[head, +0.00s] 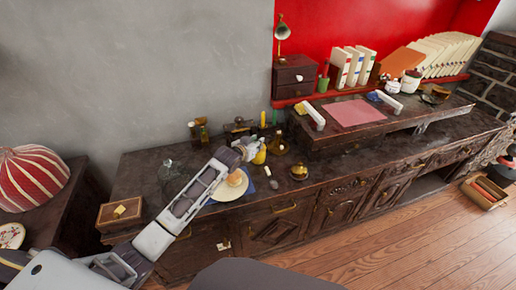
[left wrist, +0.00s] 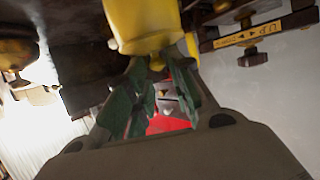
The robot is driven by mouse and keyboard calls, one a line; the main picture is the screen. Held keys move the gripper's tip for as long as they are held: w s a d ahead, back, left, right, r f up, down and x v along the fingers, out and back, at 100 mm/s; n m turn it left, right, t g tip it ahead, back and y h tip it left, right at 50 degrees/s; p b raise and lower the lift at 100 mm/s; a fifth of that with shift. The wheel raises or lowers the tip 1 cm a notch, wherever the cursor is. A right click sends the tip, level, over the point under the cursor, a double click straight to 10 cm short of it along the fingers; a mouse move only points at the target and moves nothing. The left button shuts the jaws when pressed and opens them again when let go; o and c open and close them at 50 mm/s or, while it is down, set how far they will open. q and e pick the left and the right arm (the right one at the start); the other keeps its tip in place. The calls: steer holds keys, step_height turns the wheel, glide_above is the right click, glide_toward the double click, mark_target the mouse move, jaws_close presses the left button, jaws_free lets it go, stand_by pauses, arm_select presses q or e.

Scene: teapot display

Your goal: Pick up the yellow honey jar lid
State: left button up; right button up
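The yellow honey jar (head: 260,156) stands on the dark cabinet top, just beyond the end of my left arm. In the left wrist view the jar (left wrist: 142,22) appears large at the top of the picture. The small knob of its lid (left wrist: 157,62) points toward my gripper. My right gripper is not in view.
A white plate with round tan food (head: 232,187) lies under my left arm. A brass pot (head: 298,172), a brown-gold vessel (head: 278,146) and dark bottles (head: 198,130) stand nearby. A wooden box (head: 120,212) is at the left end. A raised shelf bounds the right.

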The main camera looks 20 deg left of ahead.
arm_select(q)
steer(key=shift+s+f, duration=0.15)
steer(key=shift+f, duration=0.4)
jaws_close()
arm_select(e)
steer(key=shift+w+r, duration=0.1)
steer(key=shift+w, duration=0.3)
arm_select(q)
steer(key=shift+r, duration=0.6)
step_height(320, 180, up, 9)
steer(key=p, duration=0.1)
steer(key=shift+w+r, duration=0.15)
steer(key=shift+w, duration=0.05)
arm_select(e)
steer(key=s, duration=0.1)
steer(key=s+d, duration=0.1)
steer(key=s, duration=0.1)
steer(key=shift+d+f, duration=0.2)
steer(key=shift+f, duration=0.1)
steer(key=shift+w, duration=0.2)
